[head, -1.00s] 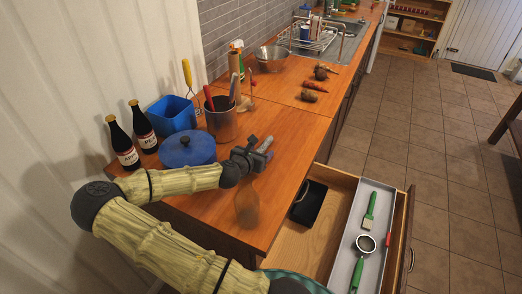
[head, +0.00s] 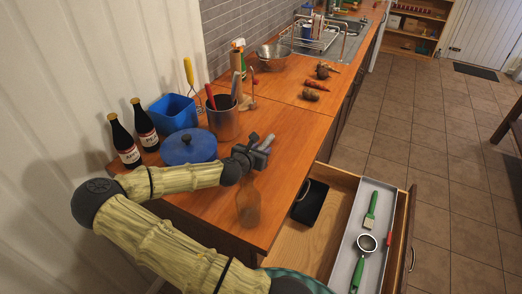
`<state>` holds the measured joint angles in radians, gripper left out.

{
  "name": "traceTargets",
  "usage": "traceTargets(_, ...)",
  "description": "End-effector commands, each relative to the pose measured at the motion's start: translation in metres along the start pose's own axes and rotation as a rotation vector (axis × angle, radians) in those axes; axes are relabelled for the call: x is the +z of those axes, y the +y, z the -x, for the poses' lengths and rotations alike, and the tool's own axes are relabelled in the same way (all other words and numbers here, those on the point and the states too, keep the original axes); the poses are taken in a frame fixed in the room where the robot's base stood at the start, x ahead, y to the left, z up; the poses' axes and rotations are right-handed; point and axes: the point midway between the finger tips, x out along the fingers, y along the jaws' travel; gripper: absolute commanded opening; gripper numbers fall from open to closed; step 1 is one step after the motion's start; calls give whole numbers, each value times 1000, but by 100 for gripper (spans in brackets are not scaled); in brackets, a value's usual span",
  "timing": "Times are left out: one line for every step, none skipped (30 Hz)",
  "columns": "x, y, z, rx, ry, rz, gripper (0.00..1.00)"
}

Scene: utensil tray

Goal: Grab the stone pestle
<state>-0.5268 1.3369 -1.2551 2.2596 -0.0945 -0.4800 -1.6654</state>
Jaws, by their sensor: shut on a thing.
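My gripper (head: 260,154) is above the wooden counter (head: 215,198), right of the blue lidded pot (head: 189,148). It is shut on a short grey rod, which looks like the stone pestle (head: 267,142). The rod's upper end sticks out past the fingers, tilted up to the right. Its lower part is hidden by the gripper. I cannot tell whether the rod touches the counter.
A brownish see-through vessel (head: 248,204) stands near the counter's front edge, below my gripper. A utensil pot (head: 223,120) stands behind. An open drawer (head: 293,243) with a grey tray (head: 345,268) lies to the right. Carrots (head: 316,85) lie farther back.

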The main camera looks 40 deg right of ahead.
Motion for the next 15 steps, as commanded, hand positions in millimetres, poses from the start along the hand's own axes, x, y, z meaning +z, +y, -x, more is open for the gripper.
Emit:
traceTargets(6,0,2,1,-2,-3,5)
traceTargets(9,0,4,1,-2,-4,5)
traceTargets(14,0,6,1,-2,-4,5)
traceTargets(19,0,8,1,-2,-5,5)
traceTargets(24,0,10,1,-3,-6,5)
traceTargets(31,1,13,2,-2,-5,5)
traceTargets(37,1,15,3,-3,-6,5)
traceTargets(42,1,18,3,-2,-5,5)
traceTargets(50,1,21,3,-3,-6,5)
traceTargets(56,1,23,2,-3,-6,5)
traceTargets(61,1,25,3,-2,-6,5)
traceTargets(67,0,28,3,-2,-5,5)
traceTargets(72,0,30,2,-3,-6,5)
traceTargets(76,0,32,2,-2,-4,5)
traceTargets(80,1,34,2,-2,-4,5)
